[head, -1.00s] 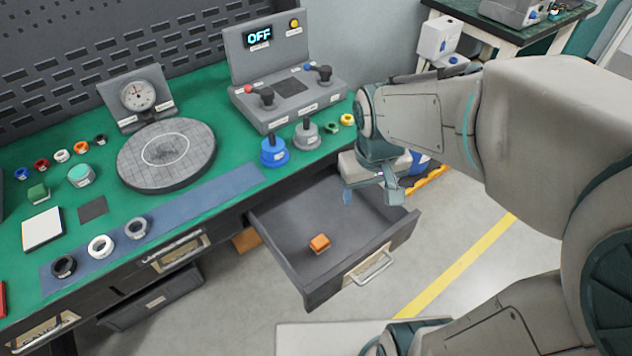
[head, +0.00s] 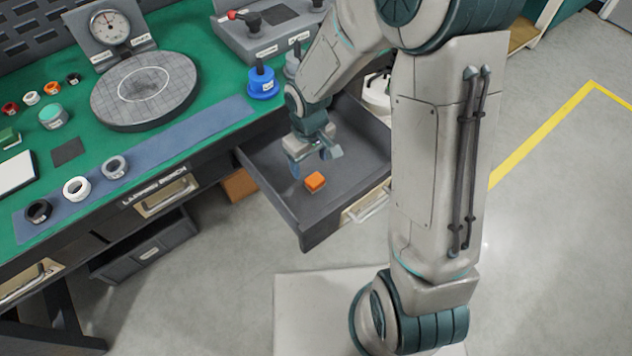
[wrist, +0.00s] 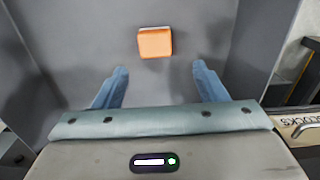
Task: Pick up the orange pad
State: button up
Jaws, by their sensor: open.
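The orange pad (head: 315,181) is a small block lying on the floor of the open grey drawer (head: 352,160). In the wrist view the pad (wrist: 155,42) lies beyond my fingertips, roughly centred between them and a little to the left. My gripper (head: 315,166) is over the drawer, close to the pad in the head view. In the wrist view my gripper (wrist: 162,72) has its two blue fingers wide apart with nothing between them. The gap in height between fingers and pad is hard to judge.
The drawer walls (wrist: 259,50) rise on both sides of my gripper, and its handle (head: 370,205) is at the front. The green bench top (head: 215,115) holds a blue weight (head: 263,84), a round plate (head: 145,92) and several rings. The drawer floor around the pad is clear.

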aim_at(315, 178)
jog(key=shift+f, duration=0.8)
jog(key=f, duration=0.3)
jog(key=d+f+b, duration=0.1)
jog(key=shift+s+f, duration=0.15)
jog(key=shift+s, duration=0.15)
jog(key=shift+f, duration=0.5)
jog(key=c, duration=1.1)
